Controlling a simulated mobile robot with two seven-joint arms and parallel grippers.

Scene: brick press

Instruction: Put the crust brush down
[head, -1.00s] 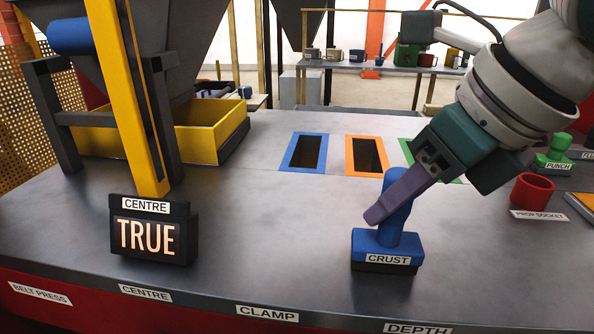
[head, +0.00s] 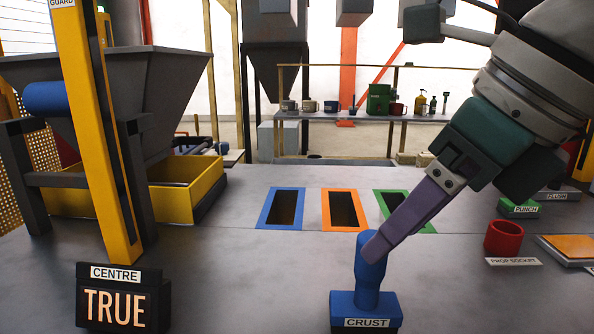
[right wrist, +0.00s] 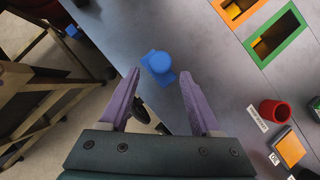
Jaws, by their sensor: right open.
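The crust brush (head: 367,298) has a blue upright handle and a blue block base labelled CRUST. It stands upright on the grey table top at the lower middle of the head view. My right gripper (head: 372,248) has purple fingers that overlap the top of the handle in the head view. In the right wrist view the fingers (right wrist: 161,76) are spread apart with nothing held. The round top of the brush (right wrist: 157,62) shows just beyond and between the fingertips there, with the blue base below it. My left gripper is not in view.
Blue (head: 266,209), orange (head: 327,212) and green (head: 425,227) framed slots lie behind the brush. A red prop socket (head: 503,238) and a green punch (head: 519,208) are at right. A black CENTRE block reading TRUE (head: 118,308) stands at left. Clear table lies between it and the brush.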

